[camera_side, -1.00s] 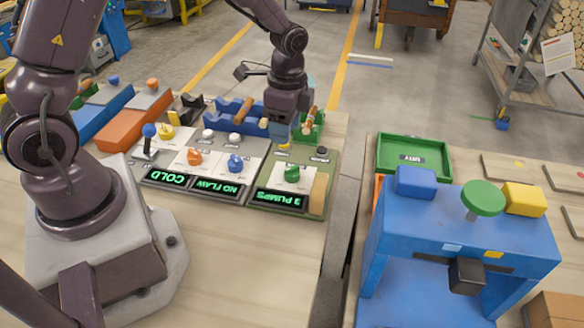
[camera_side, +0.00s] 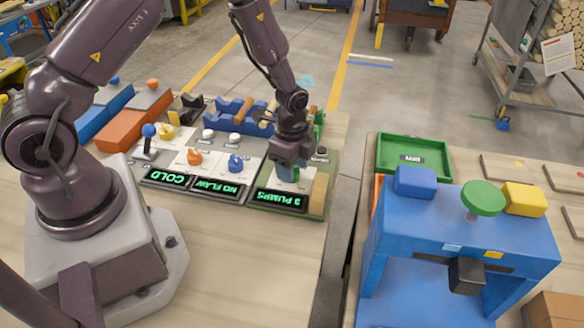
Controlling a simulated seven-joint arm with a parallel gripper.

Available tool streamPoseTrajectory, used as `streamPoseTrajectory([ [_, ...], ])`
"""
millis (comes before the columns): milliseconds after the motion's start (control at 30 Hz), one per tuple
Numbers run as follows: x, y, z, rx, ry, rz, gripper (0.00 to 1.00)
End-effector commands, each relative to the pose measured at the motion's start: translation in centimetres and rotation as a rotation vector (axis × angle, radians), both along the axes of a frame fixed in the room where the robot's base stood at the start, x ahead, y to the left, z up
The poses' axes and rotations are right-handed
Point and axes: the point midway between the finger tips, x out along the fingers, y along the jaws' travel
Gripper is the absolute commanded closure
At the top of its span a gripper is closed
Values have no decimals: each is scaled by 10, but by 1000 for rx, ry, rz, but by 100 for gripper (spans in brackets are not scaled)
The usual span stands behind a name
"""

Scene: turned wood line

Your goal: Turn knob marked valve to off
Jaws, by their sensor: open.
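The control panel has an orange knob (camera_side: 195,157), a blue knob (camera_side: 235,164) and a green knob (camera_side: 296,174). No small label reading "valve" is legible, so I cannot tell which knob bears it. I cannot tell whether the fingers touch that knob.
A joystick lever (camera_side: 148,138) with a blue ball and a yellow knob (camera_side: 167,132) stand at the panel's left. White buttons (camera_side: 234,138) lie behind the knobs. A green tray (camera_side: 414,172) and a blue press-like stand (camera_side: 460,235) occupy the right table, across a gap.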

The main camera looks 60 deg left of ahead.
Motion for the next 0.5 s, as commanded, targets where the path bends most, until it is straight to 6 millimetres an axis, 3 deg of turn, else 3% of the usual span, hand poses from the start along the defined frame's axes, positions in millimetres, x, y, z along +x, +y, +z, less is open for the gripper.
streamPoseTrajectory([
  [133, 0, 0, -10, 0, -1, 0, 52],
  [400, 0, 0, -11, 1, -2, 0, 52],
  [433, 0, 0, -11, 1, -2, 0, 54],
  [500, 0, 0, -11, 1, -2, 0, 70],
])
